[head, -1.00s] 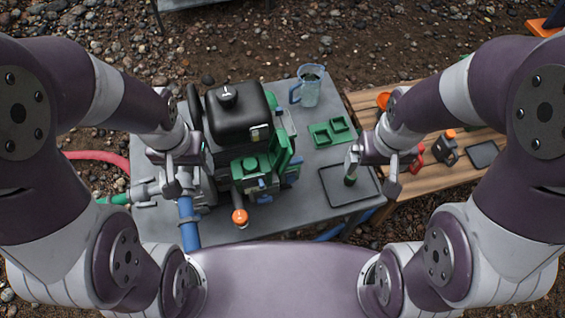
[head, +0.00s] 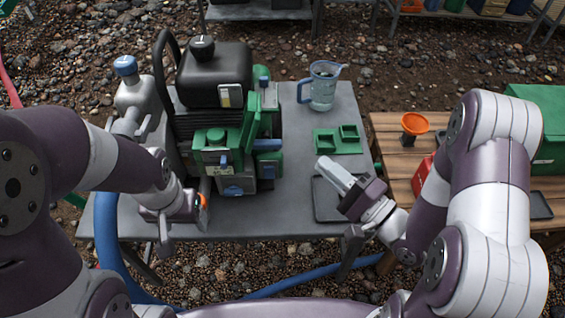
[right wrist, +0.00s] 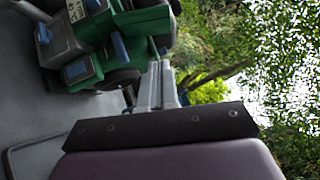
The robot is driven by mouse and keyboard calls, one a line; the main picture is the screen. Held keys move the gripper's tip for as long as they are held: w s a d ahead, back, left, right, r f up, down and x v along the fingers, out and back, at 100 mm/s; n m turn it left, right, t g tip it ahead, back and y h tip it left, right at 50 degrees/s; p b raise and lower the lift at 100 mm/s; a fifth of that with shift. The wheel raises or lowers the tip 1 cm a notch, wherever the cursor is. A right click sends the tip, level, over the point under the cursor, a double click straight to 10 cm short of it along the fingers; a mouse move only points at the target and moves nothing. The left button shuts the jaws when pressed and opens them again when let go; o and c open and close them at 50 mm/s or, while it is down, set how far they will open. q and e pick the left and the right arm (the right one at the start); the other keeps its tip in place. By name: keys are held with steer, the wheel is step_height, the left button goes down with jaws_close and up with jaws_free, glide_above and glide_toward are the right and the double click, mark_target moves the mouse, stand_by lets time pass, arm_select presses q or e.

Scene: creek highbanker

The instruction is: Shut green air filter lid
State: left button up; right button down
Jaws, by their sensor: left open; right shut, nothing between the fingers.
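The engine (head: 215,120) stands on the grey table with a black tank on top. Its green air filter lid (head: 253,118) appears to stand upright, open, beside a green housing with a knob (head: 216,138). Green engine parts also show at the upper left of the right wrist view (right wrist: 110,25); I cannot tell which is the lid there. My right gripper (head: 326,166) is shut and empty, pointing up-left towards the engine, apart from it. Its fingers also show in the right wrist view (right wrist: 160,75). My left gripper (head: 185,215) is open at the engine's front left, by an orange cap (head: 203,200).
A blue-clear jug (head: 322,88) and a green tray (head: 338,140) stand right of the engine. A black tray (head: 322,200) lies partly under my right gripper. A wooden bench (head: 395,160) with an orange funnel (head: 413,125) is at the right. A blue hose (head: 108,250) runs at the left.

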steer(key=p, duration=0.1)
glide_toward(250, 123)
steer(key=w+r, duration=0.2)
steer(key=w, duration=0.1)
steer(key=shift+w+a, duration=0.25)
steer(key=shift+a, duration=0.75)
steer(key=shift+r, duration=0.1)
